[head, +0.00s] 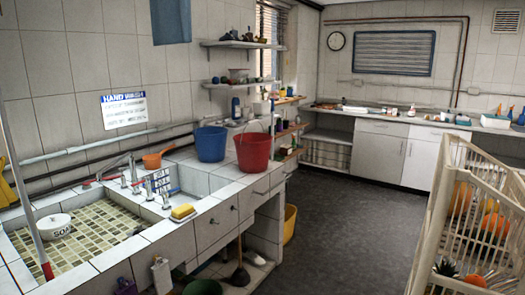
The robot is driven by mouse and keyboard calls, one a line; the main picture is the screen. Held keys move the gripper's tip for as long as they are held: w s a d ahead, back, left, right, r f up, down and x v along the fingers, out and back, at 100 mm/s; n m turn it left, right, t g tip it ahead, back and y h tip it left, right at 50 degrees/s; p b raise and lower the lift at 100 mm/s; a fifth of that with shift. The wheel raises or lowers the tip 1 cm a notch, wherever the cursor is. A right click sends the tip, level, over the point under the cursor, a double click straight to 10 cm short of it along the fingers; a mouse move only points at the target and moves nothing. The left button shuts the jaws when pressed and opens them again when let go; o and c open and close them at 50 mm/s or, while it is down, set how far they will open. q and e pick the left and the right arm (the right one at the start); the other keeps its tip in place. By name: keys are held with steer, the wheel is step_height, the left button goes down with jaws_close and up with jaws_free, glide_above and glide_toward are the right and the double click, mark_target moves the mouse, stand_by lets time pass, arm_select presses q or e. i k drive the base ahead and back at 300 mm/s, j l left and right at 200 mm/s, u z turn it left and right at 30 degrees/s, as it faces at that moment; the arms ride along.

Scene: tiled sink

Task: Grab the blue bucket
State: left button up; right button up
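The blue bucket (210,146) stands upright on the white tiled counter (196,182), behind the sink and close to the back wall. A red bucket (253,153) stands just to its right and nearer the counter's front edge; in this view the two rims come close together. I cannot see into the blue bucket. Neither of my grippers shows in the head view.
A wooden rack (470,215) stands at right. Dark floor (345,225) is clear between.

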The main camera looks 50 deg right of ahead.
mark_target(211, 142)
steer(key=z, duration=1.3)
